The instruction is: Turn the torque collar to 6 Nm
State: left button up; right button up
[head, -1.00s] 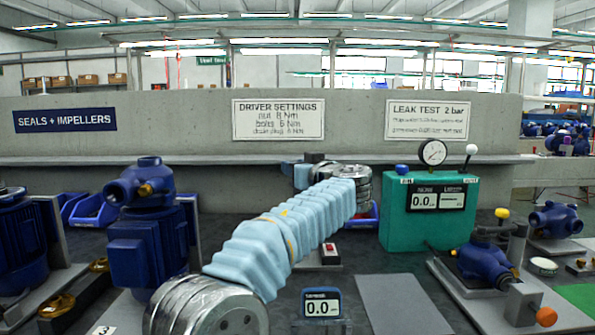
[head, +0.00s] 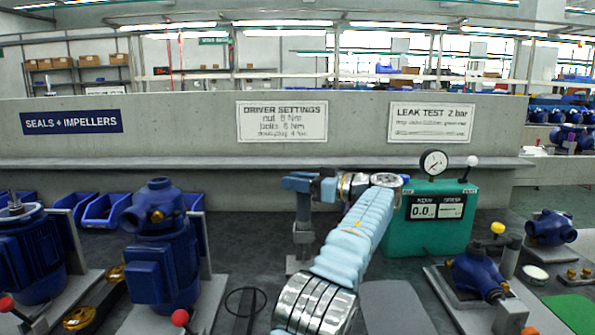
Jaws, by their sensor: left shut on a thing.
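My left gripper (head: 301,184) is blue and reaches in over the middle of the bench, its fingers at the top of a small grey upright stand (head: 302,232). It is shut on a part at the top of this stand, where the torque collar seems to be. The fingers hide most of that part, and I cannot read any setting on it. The stand is upright on its pale foot. A wall sign (head: 282,121) headed DRIVER SETTINGS appears to list nut 8 Nm, bolts 6 Nm and a 4 Nm line. My right gripper is not in view.
A teal leak tester (head: 400,237) with a gauge stands right of my wrist. Blue pumps stand at left (head: 160,262) and right (head: 477,272). Blue bins (head: 103,210) line the back left. A dark ring (head: 245,300) lies on clear bench left of my forearm.

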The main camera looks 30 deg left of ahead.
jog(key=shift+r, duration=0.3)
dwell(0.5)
pick_arm(q)
jog(key=o, duration=1)
jog(key=shift+d, duration=0.1)
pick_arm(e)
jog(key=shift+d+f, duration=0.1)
